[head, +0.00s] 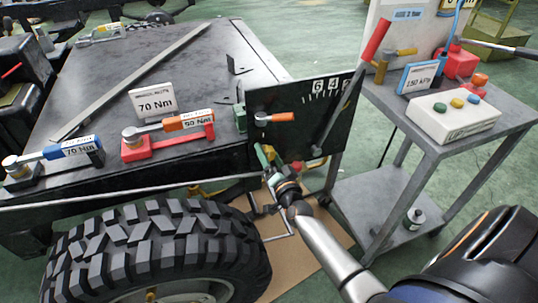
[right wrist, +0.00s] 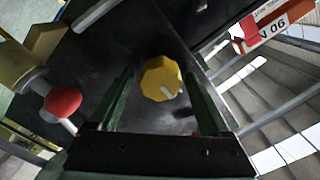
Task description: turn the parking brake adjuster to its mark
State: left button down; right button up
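A yellow many-sided knob (right wrist: 161,79) with a short white line on its face sits on a dark plate in the right wrist view; it appears to be the parking brake adjuster. Its target mark cannot be made out. My right gripper (right wrist: 160,103) is open, with one green finger on each side of the knob and gaps showing between. In the head view my right gripper (head: 268,155) is low at the dark panel (head: 262,98), by the front corner of the chassis, and largely hides the knob. My left gripper is not in view.
A red ball knob (right wrist: 63,102) stands left of the fingers. A red-handled lever (head: 376,40) rises along the panel's right side, and a small orange-handled lever (head: 274,118) is above my gripper. A tyre (head: 150,255) is at lower left, a grey cart (head: 440,110) at right.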

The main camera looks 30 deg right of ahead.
jog(key=shift+o, duration=0.2)
jog(key=shift+s, duration=0.1)
jog(key=shift+s+a, duration=0.1)
jog(key=shift+s, duration=0.2)
jog(key=p+v, duration=0.2)
jog(key=v, duration=0.9)
jog(key=shift+s, duration=0.35)
